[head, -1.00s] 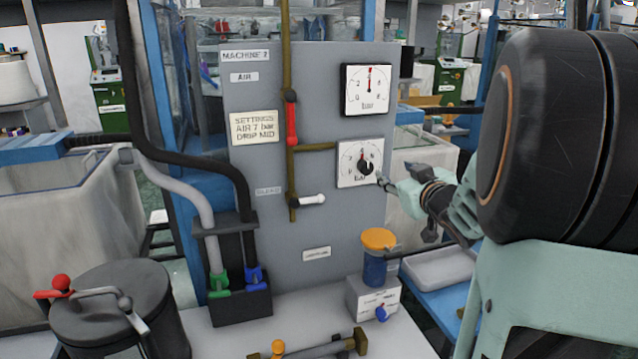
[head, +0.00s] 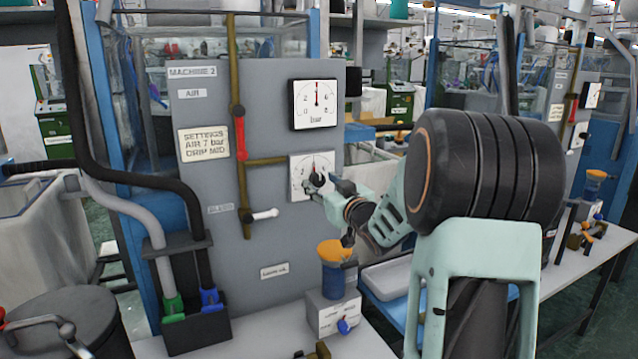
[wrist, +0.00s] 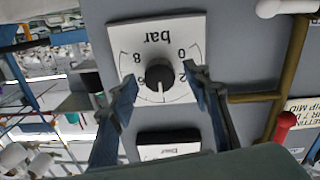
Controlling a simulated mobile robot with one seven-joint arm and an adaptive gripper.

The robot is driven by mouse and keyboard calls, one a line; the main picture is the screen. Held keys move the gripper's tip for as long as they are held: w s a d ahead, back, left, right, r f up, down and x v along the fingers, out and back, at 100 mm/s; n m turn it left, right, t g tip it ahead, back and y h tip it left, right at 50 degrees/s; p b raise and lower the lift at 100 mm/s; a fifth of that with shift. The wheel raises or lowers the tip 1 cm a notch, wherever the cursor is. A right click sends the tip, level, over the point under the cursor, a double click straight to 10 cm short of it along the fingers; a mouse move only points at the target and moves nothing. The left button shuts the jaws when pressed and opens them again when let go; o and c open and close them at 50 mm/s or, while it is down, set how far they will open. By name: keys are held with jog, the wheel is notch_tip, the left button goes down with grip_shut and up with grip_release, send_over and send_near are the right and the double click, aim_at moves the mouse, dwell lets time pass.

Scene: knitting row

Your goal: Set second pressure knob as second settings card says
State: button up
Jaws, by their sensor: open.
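The pressure knob (head: 316,180) is a round black knob on a white dial plate (head: 298,193) on the grey panel marked MACHINE 2. In the wrist view, upside down, the knob (wrist: 160,74) has its pointer line near the middle of the scale, around 4. The settings card (head: 204,143) reads AIR 7 bar, DRIP MID. The gauge (head: 316,104) above has its needle upright, near 4 bar. My gripper (wrist: 163,88) is open, one finger either side of the knob, with visible gaps. In the head view my gripper (head: 338,190) hides the dial's lower right.
A brass pipe (head: 240,190) with a red lever (head: 240,138) and a white-handled valve (head: 262,215) runs left of the dial. An orange-topped blue lubricator (head: 338,272) stands below my gripper. Another similar station is at the right.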

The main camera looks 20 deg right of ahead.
jog(key=shift+w, duration=1)
jog(key=c, duration=1.2)
jog(key=shift+o, duration=0.2)
